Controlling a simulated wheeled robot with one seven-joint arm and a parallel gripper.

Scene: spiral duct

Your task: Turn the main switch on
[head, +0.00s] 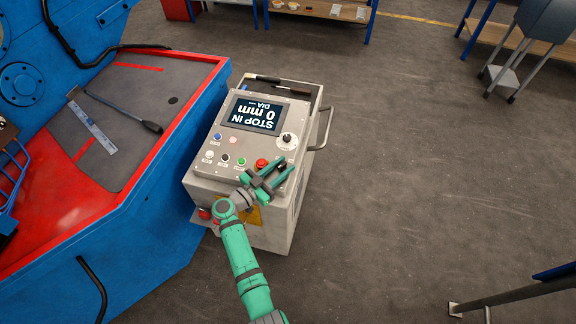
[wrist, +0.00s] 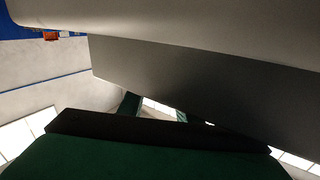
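The grey control console (head: 232,178) stands in the middle of the head view. Its sloped panel has a lit screen (head: 256,113), a round selector knob (head: 288,140) at the right, and a row of buttons including a red one (head: 262,163) and a green one (head: 241,162). I cannot tell which control is the main switch. My green gripper (head: 284,167) is over the panel's near right corner, covering part of it. Its fingers are apart, with nothing visible between them; they also show apart in the wrist view (wrist: 153,108). Contact cannot be told.
A blue and red machine (head: 150,235) stands close on the console's left. A bar handle (head: 323,128) sticks out on its right side. The floor (head: 400,170) to the right is clear.

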